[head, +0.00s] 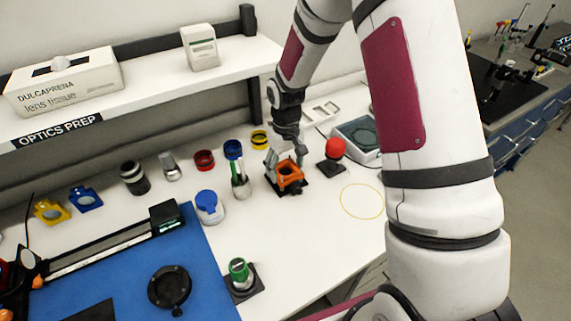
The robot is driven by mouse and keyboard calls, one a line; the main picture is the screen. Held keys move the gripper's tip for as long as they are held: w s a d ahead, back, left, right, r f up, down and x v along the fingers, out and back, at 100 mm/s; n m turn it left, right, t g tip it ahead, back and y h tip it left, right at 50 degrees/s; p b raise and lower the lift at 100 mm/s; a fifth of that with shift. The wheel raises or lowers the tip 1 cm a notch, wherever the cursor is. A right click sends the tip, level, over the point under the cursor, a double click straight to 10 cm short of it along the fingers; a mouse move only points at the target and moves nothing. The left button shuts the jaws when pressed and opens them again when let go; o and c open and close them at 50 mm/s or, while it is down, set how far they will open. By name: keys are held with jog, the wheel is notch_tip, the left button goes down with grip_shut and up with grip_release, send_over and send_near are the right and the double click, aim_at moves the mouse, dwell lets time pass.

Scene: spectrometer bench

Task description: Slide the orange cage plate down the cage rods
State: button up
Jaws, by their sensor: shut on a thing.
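The orange cage plate (290,174) is near the middle of the white bench. It sits low, just above a dark base (303,188). My gripper (286,160) points down from above and is shut on the orange plate. The cage rods are too small and too covered by my gripper to make out, so I cannot tell how far down them the plate sits.
A red knob on a black base (331,152) stands close on the right. A pen cup (240,185) and a blue-topped jar (209,207) stand to the left. A shelf (150,90) runs behind. The yellow-ringed bench area (361,201) is clear.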

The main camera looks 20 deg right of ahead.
jog(key=shift+f, duration=0.35)
jog(key=o, duration=1.4)
notch_tip(320, 180, up, 12)
jog(key=shift+r, duration=0.1)
